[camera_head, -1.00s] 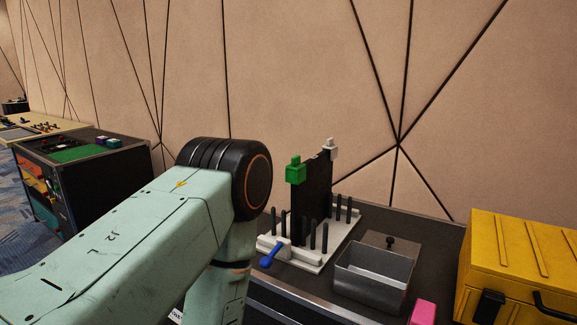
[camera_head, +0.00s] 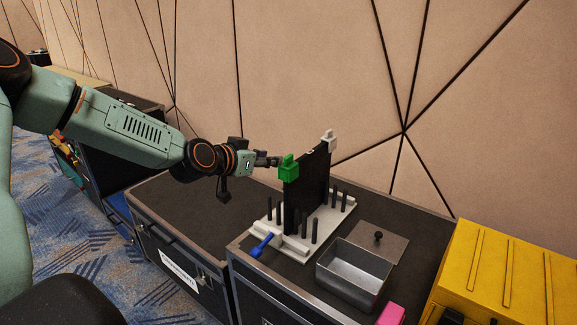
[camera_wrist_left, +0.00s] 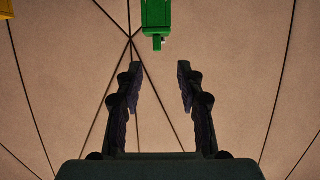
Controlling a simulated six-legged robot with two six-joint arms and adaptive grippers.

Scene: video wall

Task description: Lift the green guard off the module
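The green guard (camera_head: 288,169) sits on the upper left corner of the black module (camera_head: 308,190). The module stands upright in a white base with black pegs (camera_head: 290,246). My left gripper (camera_head: 277,161) is just left of the guard in the head view. In the left wrist view my left gripper (camera_wrist_left: 158,68) is open, its two fingers apart with nothing between them. The guard (camera_wrist_left: 157,18) shows there beyond the fingertips, at the top and roughly centred between them. I cannot tell the exact gap. My right gripper is not in view.
A white block (camera_head: 329,137) caps the module's other upper corner. A blue lever (camera_head: 262,246) is at the base's front. A metal bin (camera_head: 352,274), a plate with a black knob (camera_head: 379,238), a pink block (camera_head: 390,314) and a yellow case (camera_head: 500,275) stand to the right.

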